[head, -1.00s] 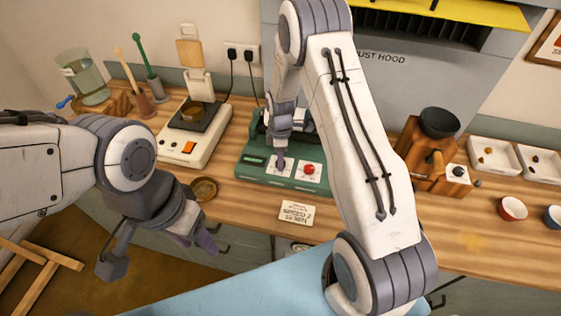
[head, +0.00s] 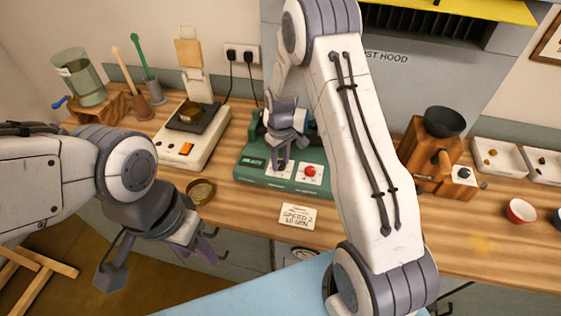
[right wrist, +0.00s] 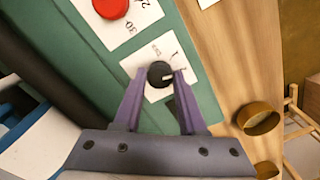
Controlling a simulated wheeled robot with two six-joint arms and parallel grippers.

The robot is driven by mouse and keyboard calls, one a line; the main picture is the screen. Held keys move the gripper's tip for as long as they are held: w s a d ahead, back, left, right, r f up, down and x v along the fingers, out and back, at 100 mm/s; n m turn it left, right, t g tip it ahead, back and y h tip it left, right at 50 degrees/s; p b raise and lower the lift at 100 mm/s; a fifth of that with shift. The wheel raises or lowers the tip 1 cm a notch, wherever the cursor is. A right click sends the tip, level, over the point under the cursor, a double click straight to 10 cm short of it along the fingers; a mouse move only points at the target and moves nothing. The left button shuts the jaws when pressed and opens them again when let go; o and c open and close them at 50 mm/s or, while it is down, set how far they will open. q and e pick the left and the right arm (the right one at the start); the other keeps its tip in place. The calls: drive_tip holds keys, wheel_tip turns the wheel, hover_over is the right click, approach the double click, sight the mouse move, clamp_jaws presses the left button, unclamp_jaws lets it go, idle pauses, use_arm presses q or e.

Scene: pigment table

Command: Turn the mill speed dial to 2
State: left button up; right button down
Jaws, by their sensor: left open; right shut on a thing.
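The green mill base (head: 243,172) stands on the wooden bench. Its white dial plate carries a black speed dial (right wrist: 160,73), seen in the right wrist view with a pale pointer mark. The number it points to is not readable. My right gripper (head: 280,167) reaches down to this dial and is shut on it, with a fingertip on each side in the right wrist view (right wrist: 160,80). A red button (head: 310,171) sits beside the dial and also shows in the right wrist view (right wrist: 112,8). My left gripper (head: 205,250) is open and empty, in front of the bench edge.
A card reading "SPEED 2 10 MIN" (head: 296,216) lies before the mill. A round brass-coloured dish (head: 201,191) and a scale (head: 188,150) are to the left. A wooden grinder (head: 432,165) and a red cup (head: 521,211) are to the right. My right arm hides part of the mill.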

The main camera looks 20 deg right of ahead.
sight(280, 163)
drive_tip(key=shift+w+r+m, duration=0.1)
drive_tip(key=shift+m, duration=0.7)
drive_tip(key=shift+c, duration=2.4)
unclamp_jaws()
drive_tip(key=shift+r, duration=0.1)
drive_tip(key=shift+r+b, duration=0.35)
drive_tip(key=shift+b, duration=0.05)
wheel_tip(280, 163, up, 10)
drive_tip(key=b, duration=0.2)
drive_tip(key=shift+f, duration=0.25)
